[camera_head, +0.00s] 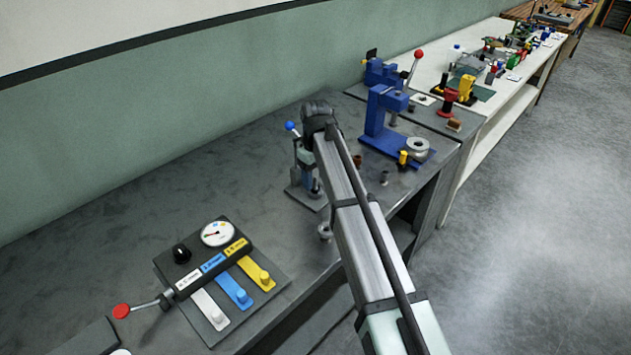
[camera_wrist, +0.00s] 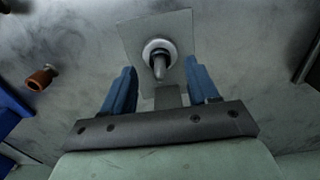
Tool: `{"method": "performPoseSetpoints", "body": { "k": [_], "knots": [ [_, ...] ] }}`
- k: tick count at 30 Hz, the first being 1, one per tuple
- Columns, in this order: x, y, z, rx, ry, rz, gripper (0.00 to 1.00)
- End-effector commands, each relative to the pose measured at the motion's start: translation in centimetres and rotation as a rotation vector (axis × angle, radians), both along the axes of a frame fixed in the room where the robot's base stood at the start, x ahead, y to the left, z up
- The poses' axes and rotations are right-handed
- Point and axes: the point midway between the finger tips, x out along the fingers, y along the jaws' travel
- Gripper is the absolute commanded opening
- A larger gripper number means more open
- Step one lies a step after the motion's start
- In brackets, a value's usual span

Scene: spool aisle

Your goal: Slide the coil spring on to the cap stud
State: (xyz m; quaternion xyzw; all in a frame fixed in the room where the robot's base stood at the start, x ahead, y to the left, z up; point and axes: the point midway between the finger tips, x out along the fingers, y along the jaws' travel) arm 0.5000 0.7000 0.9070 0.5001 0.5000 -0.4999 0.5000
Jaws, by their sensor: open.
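My gripper (camera_wrist: 160,72) is open, with one blue finger on each side of the stud and nothing visibly held. Whether the fingers are level with the stud or above it, I cannot tell. In the head view my arm's end is over the grey bench, and the arm hides part of the work area. I cannot clearly pick out the coil spring in either view.
A copper-brown cylinder (camera_wrist: 42,78) lies left in the wrist view. In the head view, a blue press (camera_head: 383,120) stands beyond my arm. A panel with coloured levers (camera_head: 218,282) sits at front left. The bench (camera_head: 130,220) is clear at left.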

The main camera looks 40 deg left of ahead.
Motion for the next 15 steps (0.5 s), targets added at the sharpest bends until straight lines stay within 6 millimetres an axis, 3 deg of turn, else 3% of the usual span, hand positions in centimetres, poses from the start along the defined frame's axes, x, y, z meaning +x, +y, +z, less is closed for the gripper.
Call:
{"method": "performPoseSetpoints", "body": {
  "k": [9,15],
  "knots": [
    [0.1,0.1,6.4,0.001,-0.001,0.000,0.59],
    [0.0,0.1,9.5,0.001,0.000,0.000,0.59]
  ]
}}
